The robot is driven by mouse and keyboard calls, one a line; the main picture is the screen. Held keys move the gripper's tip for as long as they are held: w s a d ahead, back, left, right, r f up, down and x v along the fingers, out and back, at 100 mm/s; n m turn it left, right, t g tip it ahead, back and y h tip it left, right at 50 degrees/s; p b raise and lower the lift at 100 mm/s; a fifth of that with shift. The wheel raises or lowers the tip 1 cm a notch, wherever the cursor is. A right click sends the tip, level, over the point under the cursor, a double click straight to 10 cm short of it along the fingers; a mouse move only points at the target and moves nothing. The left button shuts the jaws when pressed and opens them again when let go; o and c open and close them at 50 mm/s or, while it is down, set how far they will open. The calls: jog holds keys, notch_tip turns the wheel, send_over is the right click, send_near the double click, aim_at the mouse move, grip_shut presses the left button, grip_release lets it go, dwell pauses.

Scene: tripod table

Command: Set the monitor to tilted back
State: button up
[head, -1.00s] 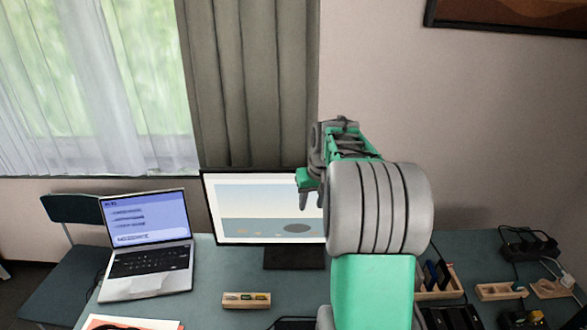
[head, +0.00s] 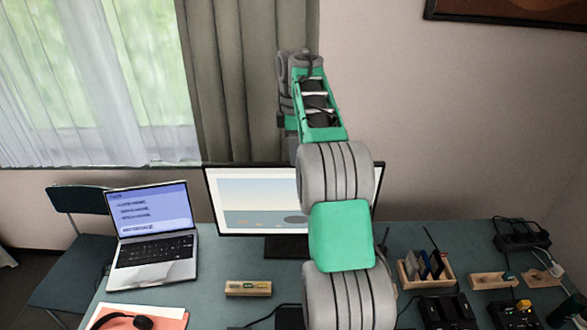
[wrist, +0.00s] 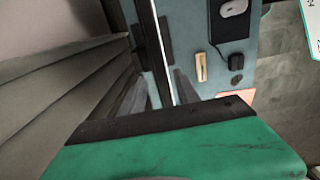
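The monitor (head: 250,187) stands on its dark base (head: 285,248) on the desk, its lit screen facing me and its right part hidden behind my arm. It looks close to upright; the exact tilt is hard to read. In the wrist view the monitor (wrist: 156,35) shows from above as a thin strip. My gripper (wrist: 158,78) is open, with one dark finger on each side of that strip. Whether either finger touches the monitor I cannot tell. In the head view the fingers are hidden behind my arm.
An open laptop (head: 150,235) stands left of the monitor, with a small wooden tray (head: 248,288) in front. A wooden organizer (head: 425,270), cables and a power strip (head: 522,236) are on the right. The curtain (head: 235,90) hangs behind the monitor.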

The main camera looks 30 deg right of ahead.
aim_at(294, 168)
jog(key=shift+s+f, duration=0.15)
jog(key=shift+f, duration=0.4)
notch_tip(294, 168, down, 5)
jog(key=b, duration=0.4)
jog(key=shift+a+b, duration=0.1)
jog(key=shift+b, duration=0.3)
grip_shut()
jog(key=shift+r, duration=0.1)
